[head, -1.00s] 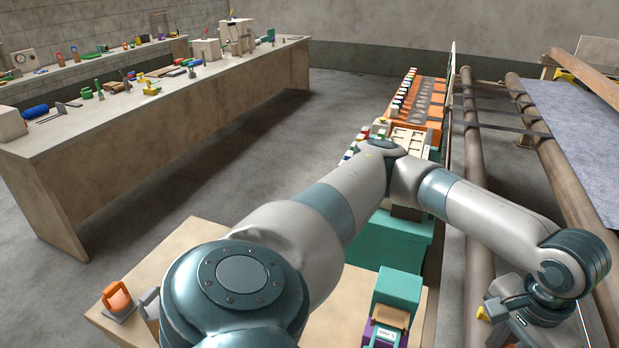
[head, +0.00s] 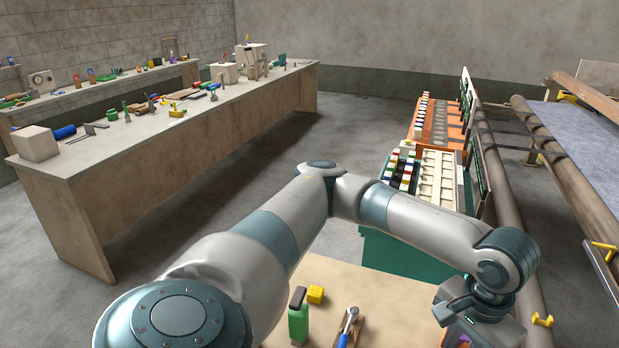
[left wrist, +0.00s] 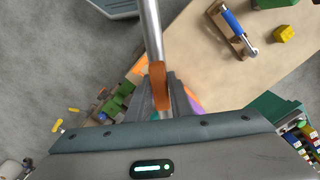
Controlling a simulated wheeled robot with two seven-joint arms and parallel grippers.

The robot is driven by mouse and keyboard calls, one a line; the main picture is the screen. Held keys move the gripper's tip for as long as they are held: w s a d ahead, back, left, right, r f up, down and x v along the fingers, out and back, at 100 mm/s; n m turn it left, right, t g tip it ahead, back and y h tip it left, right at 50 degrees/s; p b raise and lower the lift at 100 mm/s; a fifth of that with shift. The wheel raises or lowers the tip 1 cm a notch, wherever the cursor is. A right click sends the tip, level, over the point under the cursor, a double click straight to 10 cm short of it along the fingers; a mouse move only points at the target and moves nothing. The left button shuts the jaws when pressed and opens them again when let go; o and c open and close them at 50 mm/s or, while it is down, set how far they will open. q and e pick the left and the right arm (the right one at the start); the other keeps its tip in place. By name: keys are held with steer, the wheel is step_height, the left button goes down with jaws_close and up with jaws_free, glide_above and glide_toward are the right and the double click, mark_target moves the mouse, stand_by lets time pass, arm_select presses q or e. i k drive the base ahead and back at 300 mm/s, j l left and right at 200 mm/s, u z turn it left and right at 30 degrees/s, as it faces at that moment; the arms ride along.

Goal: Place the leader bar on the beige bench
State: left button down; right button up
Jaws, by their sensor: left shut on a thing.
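My left gripper (left wrist: 160,95) is shut on a slim silver bar, likely the leader bar (left wrist: 151,30), in the left wrist view. An orange-brown part (left wrist: 159,86) is on the bar at the jaws. The bar extends past the edge of the near table; its far end is out of frame. In the head view my left wrist is at the lower right, and I cannot make out the fingertips or bar. A long beige bench (head: 130,180) stands at the left, with tools along its top. My right gripper is not in view.
A near wooden table (head: 385,310) holds a green tool (head: 299,320), a yellow block (head: 315,294) and a blue-handled tool (head: 347,328). A teal cabinet (head: 380,250) with trays stands beyond it. Rollers (head: 570,180) run along the right. Grey floor is clear beside the long bench.

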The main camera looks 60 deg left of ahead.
mark_target(331, 319)
steer(key=j+u, duration=0.1)
steer(key=j, duration=0.3)
steer(key=k+j+u, duration=0.15)
steer(key=j, duration=0.25)
steer(key=i+j+u, duration=0.15)
steer(key=j, duration=0.25)
steer(key=i+j+u, duration=0.1)
steer(key=i+j, duration=0.2)
